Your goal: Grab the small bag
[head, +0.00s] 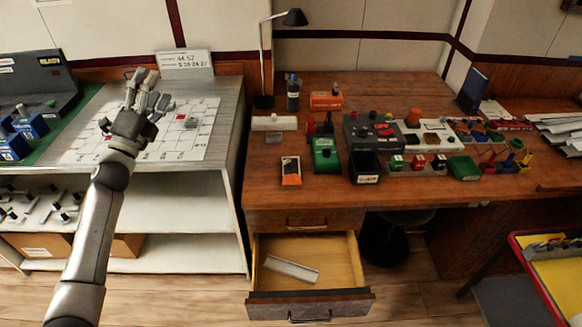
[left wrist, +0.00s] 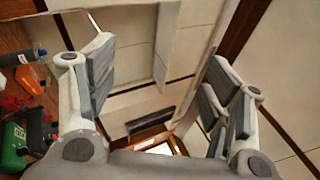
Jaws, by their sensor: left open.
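A small packet (head: 291,170), orange and dark with a white top, lies near the front left of the wooden desk; it looks like the small bag, though its details are too small to be sure. Nothing covers it. My left gripper (head: 146,88) is raised over the white grid sheet on the left bench, well to the left of the packet. In the left wrist view, the left gripper's fingers (left wrist: 160,95) are spread wide with nothing between them. The packet cannot be made out there. My right gripper is in neither view.
The desk's drawer (head: 308,296) is pulled open with a pale strip (head: 291,269) inside. A lamp (head: 263,100) stands at the desk's left back. The desk's front left corner is clear.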

